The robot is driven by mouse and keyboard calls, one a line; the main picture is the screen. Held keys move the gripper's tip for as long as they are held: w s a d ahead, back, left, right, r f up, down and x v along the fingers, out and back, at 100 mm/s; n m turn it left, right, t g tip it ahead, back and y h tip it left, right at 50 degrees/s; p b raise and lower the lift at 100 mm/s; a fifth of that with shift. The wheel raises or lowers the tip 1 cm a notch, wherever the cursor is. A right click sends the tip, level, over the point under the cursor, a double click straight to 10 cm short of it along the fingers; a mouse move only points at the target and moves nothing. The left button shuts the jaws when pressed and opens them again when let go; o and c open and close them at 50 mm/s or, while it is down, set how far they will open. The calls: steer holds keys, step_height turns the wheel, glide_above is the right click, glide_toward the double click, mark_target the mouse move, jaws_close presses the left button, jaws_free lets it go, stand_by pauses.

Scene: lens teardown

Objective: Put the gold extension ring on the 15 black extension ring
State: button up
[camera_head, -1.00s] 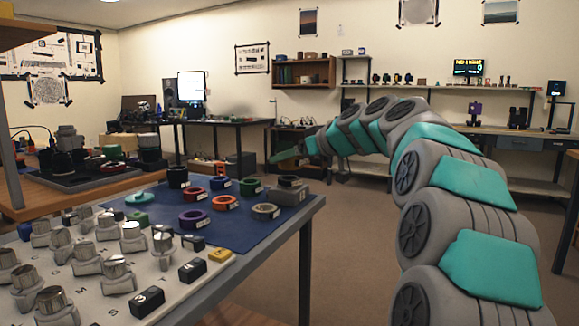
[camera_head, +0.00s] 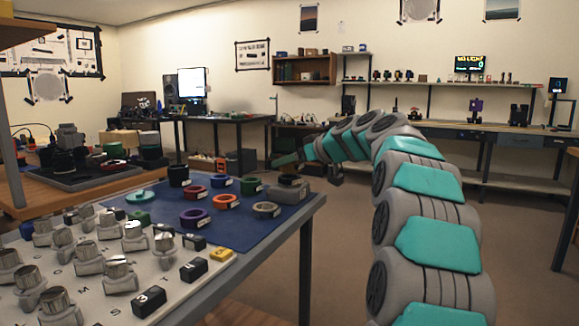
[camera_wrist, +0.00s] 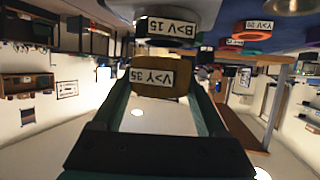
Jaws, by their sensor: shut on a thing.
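My gripper (camera_wrist: 163,85) is shut on the gold extension ring (camera_wrist: 158,88), labelled "V>Y 35", in the wrist view, which is upside down. The black extension ring (camera_wrist: 162,40), labelled "B>V 15", appears just above the gold ring in that picture, past the fingertips. The gold ring is apart from or near it; I cannot tell the gap. My gripper (camera_head: 285,160) is held above the mat's far right there, and the gold ring cannot be made out.
The blue mat (camera_head: 240,236) carries a red ring (camera_head: 194,193), blue ring (camera_head: 221,182), green ring (camera_head: 251,187), purple ring (camera_head: 194,217), grey ring (camera_head: 266,210) and dark grey part (camera_head: 288,190). A white board (camera_head: 90,285) with several knobs is nearer. Open floor lies right of the table.

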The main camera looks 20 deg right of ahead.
steer(key=shift+f, duration=0.65)
steer(key=shift+f, duration=0.15)
steer(key=o, duration=1.4)
steer(key=shift+s+r, duration=0.15)
steer(key=shift+r, duration=0.15)
steer(key=v, duration=1.1)
steer(key=shift+s+d+b, duration=0.2)
steer(key=shift+s+b, duration=0.1)
steer(key=shift+b, duration=0.15)
steer(key=shift+r, duration=0.1)
